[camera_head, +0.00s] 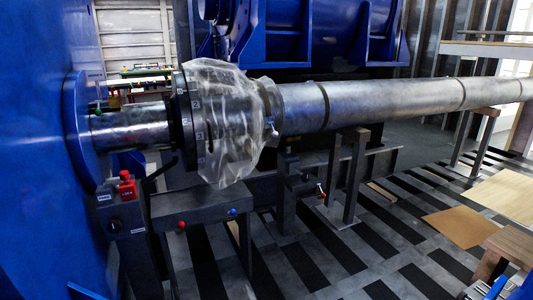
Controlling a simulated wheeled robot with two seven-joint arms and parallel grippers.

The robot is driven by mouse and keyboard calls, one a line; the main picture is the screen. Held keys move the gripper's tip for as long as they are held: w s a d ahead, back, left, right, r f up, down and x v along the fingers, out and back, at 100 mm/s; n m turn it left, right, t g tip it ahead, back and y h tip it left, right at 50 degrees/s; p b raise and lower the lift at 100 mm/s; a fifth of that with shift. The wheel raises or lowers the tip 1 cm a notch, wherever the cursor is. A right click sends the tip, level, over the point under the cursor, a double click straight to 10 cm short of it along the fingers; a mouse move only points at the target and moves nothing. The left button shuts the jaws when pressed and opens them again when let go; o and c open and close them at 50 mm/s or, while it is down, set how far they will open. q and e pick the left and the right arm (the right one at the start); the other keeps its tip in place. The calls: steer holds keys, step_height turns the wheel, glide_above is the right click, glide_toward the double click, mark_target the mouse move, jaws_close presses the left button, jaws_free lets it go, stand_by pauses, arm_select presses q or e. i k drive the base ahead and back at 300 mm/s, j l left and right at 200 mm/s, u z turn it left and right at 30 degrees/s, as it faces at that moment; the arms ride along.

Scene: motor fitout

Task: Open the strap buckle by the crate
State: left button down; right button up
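I cannot make out a strap buckle or a crate for certain in the head view. A wood-topped piece on dark legs (512,243) is cut off by the right edge at the lower right. Small blue parts (497,287) show below it in the bottom right corner; I cannot tell what they are. Neither of my grippers can be made out in this view.
A long steel shaft (375,103) crosses the view, with a plastic-wrapped coupling (228,125) at its left. A control box (122,222) with a red lock (127,185) stands lower left. Flat tan sheets (462,226) lie on the striped floor (330,262).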

mark_target(275, 134)
steer(key=i, duration=2.35)
steer(key=i+z, duration=0.2)
steer(key=z, duration=0.15)
